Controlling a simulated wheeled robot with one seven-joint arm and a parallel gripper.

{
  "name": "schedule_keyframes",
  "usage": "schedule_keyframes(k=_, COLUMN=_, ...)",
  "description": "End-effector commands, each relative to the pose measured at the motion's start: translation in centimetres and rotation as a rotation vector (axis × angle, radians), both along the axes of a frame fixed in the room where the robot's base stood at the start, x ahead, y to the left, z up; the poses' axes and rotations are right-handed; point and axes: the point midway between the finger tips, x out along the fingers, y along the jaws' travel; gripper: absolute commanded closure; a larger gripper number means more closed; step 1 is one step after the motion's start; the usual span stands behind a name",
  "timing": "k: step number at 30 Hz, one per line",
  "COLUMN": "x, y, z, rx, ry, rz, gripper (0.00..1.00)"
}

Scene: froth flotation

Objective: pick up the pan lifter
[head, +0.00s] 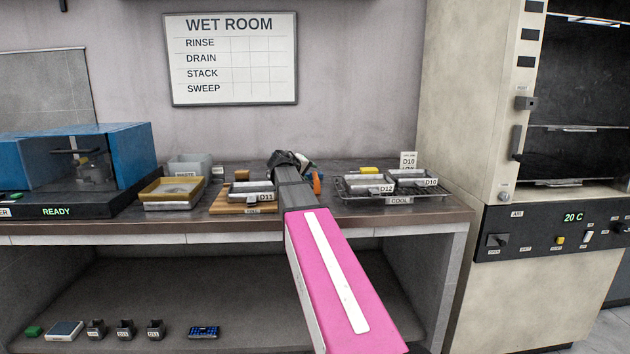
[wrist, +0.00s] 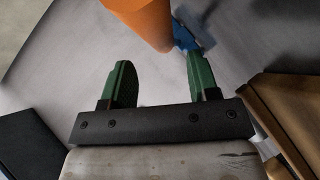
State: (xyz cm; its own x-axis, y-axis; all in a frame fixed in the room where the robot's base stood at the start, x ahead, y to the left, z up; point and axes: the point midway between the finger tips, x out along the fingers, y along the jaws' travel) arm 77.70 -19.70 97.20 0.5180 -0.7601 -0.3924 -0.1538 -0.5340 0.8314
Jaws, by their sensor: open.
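An orange rounded piece (wrist: 138,18) stands close beyond my fingers in the wrist view, cut off by the top edge. A blue piece (wrist: 187,38) lies beside it, near the right fingertip. These may be parts of the pan lifter, but I cannot tell for sure. In the head view an orange piece (head: 317,183) shows just right of my gripper (head: 291,160), which hides what is behind it. My gripper also shows in the wrist view (wrist: 158,65), with its green fingers apart and nothing between them.
On the bench, a yellow-rimmed tray (head: 172,205) and a wooden board (head: 228,208) with pan D11 (head: 248,193) lie left. A wire rack (head: 420,197) holds pans D12 (head: 371,182) and D10 (head: 412,177) at right. A tall cabinet (head: 465,100) stands beyond.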

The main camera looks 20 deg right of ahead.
Motion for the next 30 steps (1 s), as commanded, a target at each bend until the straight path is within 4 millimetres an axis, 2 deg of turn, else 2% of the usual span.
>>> schedule_keyframes(k=5, x=1.1, y=-1.8, z=-1.7, rx=0.0, ry=0.002, rz=-0.002, gripper=0.45)
schedule_keyframes(k=9, x=2.0, y=-3.1, z=-2.1, rx=0.0, ry=0.001, rz=-0.002, gripper=0.45)
schedule_keyframes(k=16, x=2.0, y=-3.2, z=-2.2, rx=0.0, ry=0.001, rz=-0.001, gripper=0.45)
schedule_keyframes(k=17, x=2.0, y=-3.2, z=-2.3, rx=0.0, ry=0.001, rz=-0.001, gripper=0.48)
schedule_keyframes(k=21, x=2.0, y=-3.2, z=-2.2, rx=0.0, ry=0.001, rz=-0.001, gripper=0.94)
schedule_keyframes(k=22, x=2.0, y=-3.2, z=-2.2, rx=0.0, ry=0.001, rz=-0.001, gripper=1.0)
schedule_keyframes(k=30, x=2.0, y=-3.2, z=-2.2, rx=0.0, ry=0.001, rz=-0.001, gripper=1.0)
